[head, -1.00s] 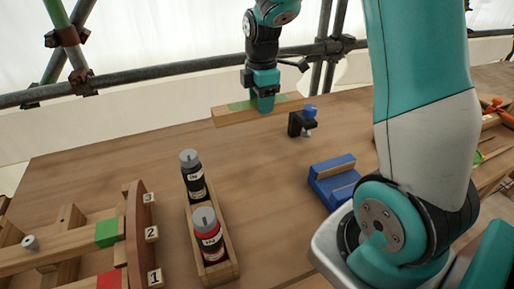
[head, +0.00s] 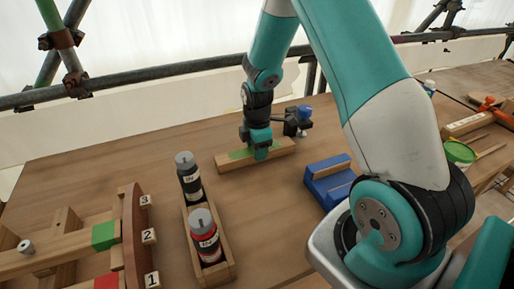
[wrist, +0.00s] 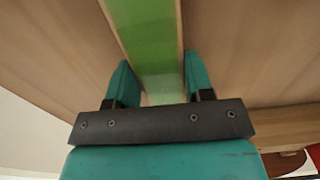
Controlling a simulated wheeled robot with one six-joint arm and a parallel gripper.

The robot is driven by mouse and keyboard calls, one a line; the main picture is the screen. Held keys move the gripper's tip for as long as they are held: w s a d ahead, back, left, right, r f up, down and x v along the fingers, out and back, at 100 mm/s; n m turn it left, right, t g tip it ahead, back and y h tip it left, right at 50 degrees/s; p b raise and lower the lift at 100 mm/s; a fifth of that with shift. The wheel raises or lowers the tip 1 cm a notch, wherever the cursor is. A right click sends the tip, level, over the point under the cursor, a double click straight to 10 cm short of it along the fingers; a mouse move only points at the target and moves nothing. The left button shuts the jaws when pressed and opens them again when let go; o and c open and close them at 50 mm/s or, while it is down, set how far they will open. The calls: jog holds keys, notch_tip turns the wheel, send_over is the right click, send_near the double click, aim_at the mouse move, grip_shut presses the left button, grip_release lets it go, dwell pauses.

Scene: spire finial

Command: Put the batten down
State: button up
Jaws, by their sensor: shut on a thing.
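The batten (head: 230,161) is a pale wooden strip with a green band on its top. In the head view it lies level at or just above the bench top, behind the bottle tray; I cannot tell for sure whether it touches. My gripper (head: 261,154) points down and is shut on the batten around the green part. In the wrist view the green face of the batten (wrist: 147,45) runs between the two teal fingers of my gripper (wrist: 154,85). The batten's side facing away from the head camera is hidden.
A black clamp with a blue knob (head: 304,113) stands close to the batten's right end. A blue block with a wooden strip (head: 328,180) sits to the right. A wooden tray (head: 228,262) holds a black and a red bottle. A numbered wooden frame (head: 133,230) is at left.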

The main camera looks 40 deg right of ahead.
jog(key=shift+f, duration=0.1)
jog(key=o, duration=1)
notch_tip(320, 180, up, 12)
jog(key=s+a+r+m+y, duration=0.1)
jog(key=s+a+r+m, duration=0.15)
jog(key=a, duration=0.35)
jog(key=s+a+r+m+y, duration=0.1)
jog(key=s+a+r, duration=0.3)
jog(key=a, duration=0.2)
jog(key=s+a+r+m, duration=0.1)
jog(key=s+a, duration=0.2)
jog(key=s, duration=0.2)
jog(key=s+a+r+m+y, duration=0.1)
jog(key=s+a+r+m, duration=0.1)
jog(key=s+a, duration=0.2)
jog(key=s+a+r+m+y, duration=0.1)
jog(key=s+a+r, duration=0.1)
jog(key=s, duration=0.4)
jog(key=shift+s+a+r, duration=0.1)
jog(key=shift+s+a, duration=0.25)
jog(key=shift+a, duration=0.4)
